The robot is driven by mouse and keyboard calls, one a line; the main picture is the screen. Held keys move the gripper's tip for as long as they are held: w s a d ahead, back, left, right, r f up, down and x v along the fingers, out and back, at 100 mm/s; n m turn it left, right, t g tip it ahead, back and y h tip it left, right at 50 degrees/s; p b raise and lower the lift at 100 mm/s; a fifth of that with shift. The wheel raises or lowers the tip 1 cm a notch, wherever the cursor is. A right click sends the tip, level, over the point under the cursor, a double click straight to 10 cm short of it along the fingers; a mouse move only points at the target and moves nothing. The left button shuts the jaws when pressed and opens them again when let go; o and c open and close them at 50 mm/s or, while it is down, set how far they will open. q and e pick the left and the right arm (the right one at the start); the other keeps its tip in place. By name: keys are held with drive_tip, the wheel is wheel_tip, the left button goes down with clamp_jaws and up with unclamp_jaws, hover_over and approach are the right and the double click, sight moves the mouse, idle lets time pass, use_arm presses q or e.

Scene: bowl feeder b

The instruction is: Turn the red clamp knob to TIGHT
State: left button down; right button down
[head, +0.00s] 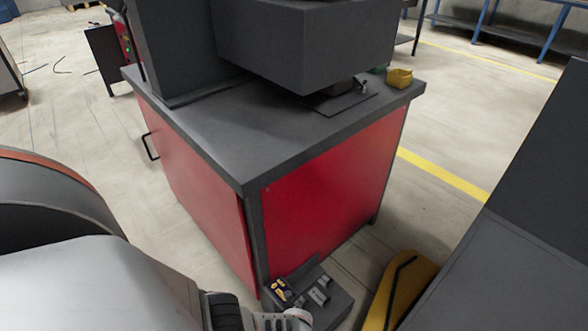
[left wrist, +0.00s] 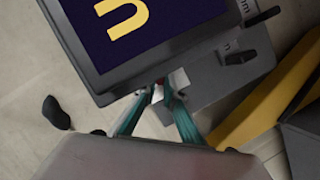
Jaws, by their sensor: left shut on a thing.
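In the left wrist view my left gripper (left wrist: 160,96) has its two teal fingers closing in on a small part at the near edge of a dark panel. A sliver of red, likely the red clamp knob (left wrist: 158,84), shows between the fingertips with a pale piece beside it. The fingers hide most of it, and its turn position cannot be read. In the head view the small grey fixture (head: 335,304) is at the bottom, by the foot of the cabinet, with my left arm reaching to it. The knob cannot be made out there. My right gripper is not in view.
The fixture carries a dark label plate with yellow lettering (left wrist: 125,27). A red cabinet (head: 330,190) with a dark top stands behind it, bearing a large grey machine (head: 310,40) and a yellow container (head: 399,78). A yellow piece (head: 405,290) stands to the right.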

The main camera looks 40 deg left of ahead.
use_arm(q)
drive_tip(key=c, duration=2.1)
unclamp_jaws()
drive_tip(key=shift+a, duration=0.1)
drive_tip(key=shift+c, duration=0.2)
drive_tip(key=shift+d, duration=0.2)
